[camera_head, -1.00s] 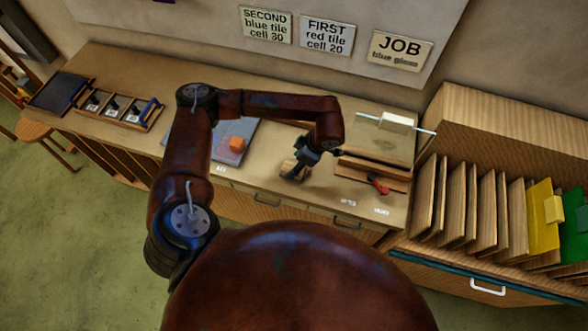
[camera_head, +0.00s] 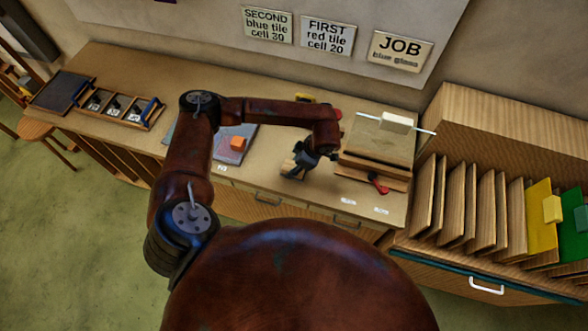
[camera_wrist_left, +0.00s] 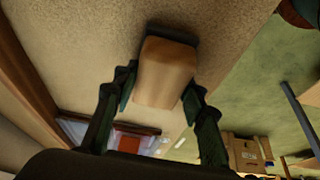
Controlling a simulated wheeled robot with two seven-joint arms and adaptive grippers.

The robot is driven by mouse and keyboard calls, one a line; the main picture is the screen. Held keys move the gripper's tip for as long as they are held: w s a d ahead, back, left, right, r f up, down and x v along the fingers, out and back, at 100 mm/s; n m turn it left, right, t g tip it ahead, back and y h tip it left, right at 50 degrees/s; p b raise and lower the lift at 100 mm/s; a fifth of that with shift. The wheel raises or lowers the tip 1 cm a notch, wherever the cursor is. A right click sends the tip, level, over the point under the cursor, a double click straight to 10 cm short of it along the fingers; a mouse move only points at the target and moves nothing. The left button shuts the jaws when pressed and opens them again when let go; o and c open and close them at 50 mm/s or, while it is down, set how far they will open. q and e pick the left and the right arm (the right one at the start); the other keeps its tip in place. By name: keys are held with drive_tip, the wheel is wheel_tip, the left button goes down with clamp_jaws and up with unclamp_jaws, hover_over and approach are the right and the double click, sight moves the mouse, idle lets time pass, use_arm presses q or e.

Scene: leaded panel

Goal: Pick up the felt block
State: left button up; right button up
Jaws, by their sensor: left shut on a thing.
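The felt block (camera_wrist_left: 167,70) is a tan wooden block with a dark strip along its far end. In the wrist view it sits between the two fingers of my left gripper (camera_wrist_left: 152,100), which are shut on its sides. In the head view my left gripper (camera_head: 300,164) is over the bench near its front edge. The block (camera_head: 289,168) shows there only in part, below and left of the fingers. I cannot tell whether it touches the bench top. My right gripper is not in view.
Right of the gripper stands a board stack (camera_head: 372,162) with a white-handled bar (camera_head: 396,123) on top and a red-handled tool (camera_head: 379,183) in front. A panel rack (camera_head: 470,205) stands at the far right.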

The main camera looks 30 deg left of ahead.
sight(291, 165)
use_arm(q)
drive_tip(key=c, duration=0.4)
drive_tip(key=shift+c, duration=0.2)
drive_tip(key=shift+w+r, duration=0.1)
drive_tip(key=shift+r, duration=0.4)
wheel_tip(291, 165, up, 2)
drive_tip(key=shift+d+r+b, duration=0.1)
drive_tip(key=shift+r+b, duration=0.1)
drive_tip(key=shift+b, duration=0.35)
drive_tip(key=s+d+r+b, duration=0.1)
drive_tip(key=s+d+r, duration=0.6)
drive_tip(key=d, duration=0.5)
wheel_tip(291, 165, up, 3)
drive_tip(key=shift+f+b, duration=0.2)
drive_tip(key=shift+b, duration=0.2)
